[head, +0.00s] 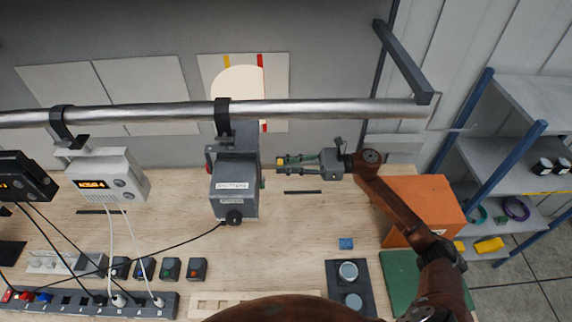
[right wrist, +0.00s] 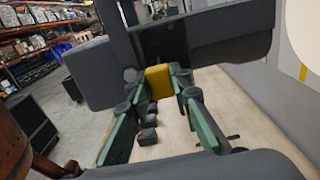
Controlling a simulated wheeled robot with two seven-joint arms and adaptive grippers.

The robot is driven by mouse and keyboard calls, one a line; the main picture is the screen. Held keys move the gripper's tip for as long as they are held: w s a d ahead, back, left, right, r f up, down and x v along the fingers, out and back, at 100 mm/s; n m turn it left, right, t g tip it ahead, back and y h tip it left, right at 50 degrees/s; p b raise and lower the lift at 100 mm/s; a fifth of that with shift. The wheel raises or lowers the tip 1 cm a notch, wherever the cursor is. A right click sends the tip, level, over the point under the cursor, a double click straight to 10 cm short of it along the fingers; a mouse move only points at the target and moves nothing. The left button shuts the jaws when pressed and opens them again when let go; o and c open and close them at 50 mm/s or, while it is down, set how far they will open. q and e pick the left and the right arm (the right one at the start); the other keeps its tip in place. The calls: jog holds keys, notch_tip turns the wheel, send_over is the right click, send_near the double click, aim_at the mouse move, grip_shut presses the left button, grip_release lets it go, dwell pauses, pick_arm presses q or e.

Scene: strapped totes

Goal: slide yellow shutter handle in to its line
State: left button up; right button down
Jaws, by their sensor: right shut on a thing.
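The yellow shutter handle (right wrist: 158,82) sits between the green-padded fingers of my right gripper (head: 284,164), which is shut on it. A small part of the yellow handle (head: 280,161) shows at the fingertips in the head view. It is at the right side of the grey projector-like box (head: 236,186), which hangs from the metal pipe. On the pale panel behind are a yellow line (head: 227,61) and a red line (head: 260,60). A cream light patch (head: 237,80) spans the yellow line and reaches the red line with a straight right edge. My left gripper is out of view.
The metal pipe (head: 320,108) runs above the gripper. A white display unit (head: 107,178) hangs left of the grey box. An orange box (head: 425,205) stands on the wooden bench under my right arm. Black cables and a socket strip (head: 70,304) lie at left.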

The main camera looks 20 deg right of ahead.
aim_at(274, 165)
jog(key=shift+w+a+f+b, duration=0.15)
jog(key=shift+a+b, duration=0.35)
jog(key=shift+b, duration=0.1)
jog(key=b+x, duration=0.2)
jog(key=shift+w+a, duration=0.1)
jog(key=shift+a, duration=0.3)
jog(key=c, duration=1.7)
grip_release()
jog(key=shift+d, duration=0.2)
jog(key=v, duration=1.2)
